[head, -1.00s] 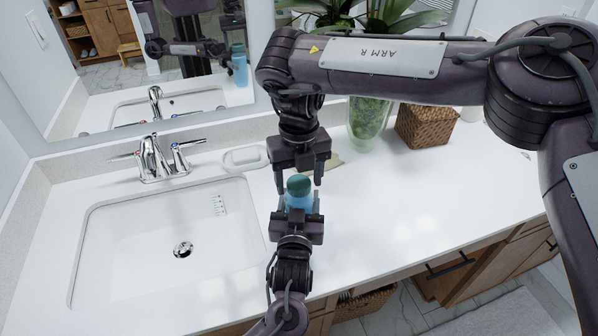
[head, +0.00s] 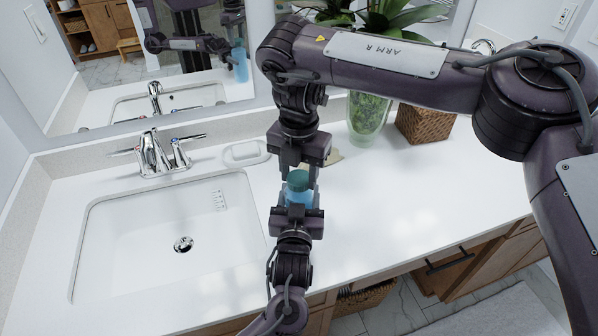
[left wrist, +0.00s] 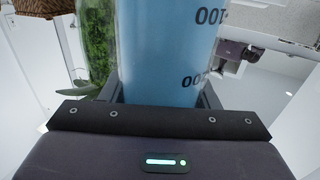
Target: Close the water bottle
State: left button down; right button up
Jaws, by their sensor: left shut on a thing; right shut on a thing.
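The water bottle (head: 295,198) is translucent blue and stands upright above the counter's front edge. My left gripper (head: 297,210) is shut on its body from the front. In the left wrist view the blue bottle (left wrist: 168,50) fills the middle, with "100" and "200" marks, between the fingers. A dark teal lid (head: 298,181) sits at the bottle's top; I cannot tell whether it is screwed tight. My right gripper (head: 298,172) points down from above, shut on the lid, its fingers on either side.
The sink (head: 150,240) is at the left with a chrome faucet (head: 152,155) behind it. A white soap dish (head: 245,152), a glass vase (head: 368,120) and a woven basket (head: 425,122) stand at the back. The counter at the right (head: 430,190) is clear.

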jog(key=o, duration=1.1)
jog(key=shift+r, duration=0.1)
jog(key=shift+r, duration=2.2)
jog(key=shift+c, duration=0.4)
notch_tip(320, 180, up, 3)
jog(key=n, duration=0.3)
jog(key=shift+w, duration=0.1)
jog(key=shift+c, duration=0.2)
jog(key=shift+r+n, duration=0.25)
jog(key=shift+n, duration=0.15)
jog(key=shift+f, duration=0.1)
